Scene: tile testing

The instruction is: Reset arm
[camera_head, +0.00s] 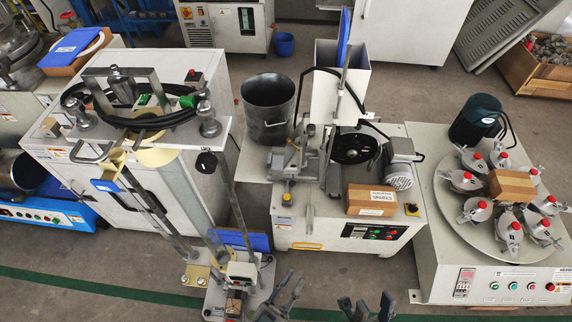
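My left gripper (284,296) is at the bottom edge, left of centre, just right of the foot of a tall test stand (240,276). Its grey fingers are apart and I see nothing between them. My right gripper (367,308) is also at the bottom edge, in front of the middle machine (310,243). Its fingertips are wide apart with only floor visible between them. Most of both arms is out of view below the picture.
The test stand is the nearest obstacle. At the right, a machine with a round plate (463,215) bears several lidded jars. Floor with a green line (120,292) lies at the lower left.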

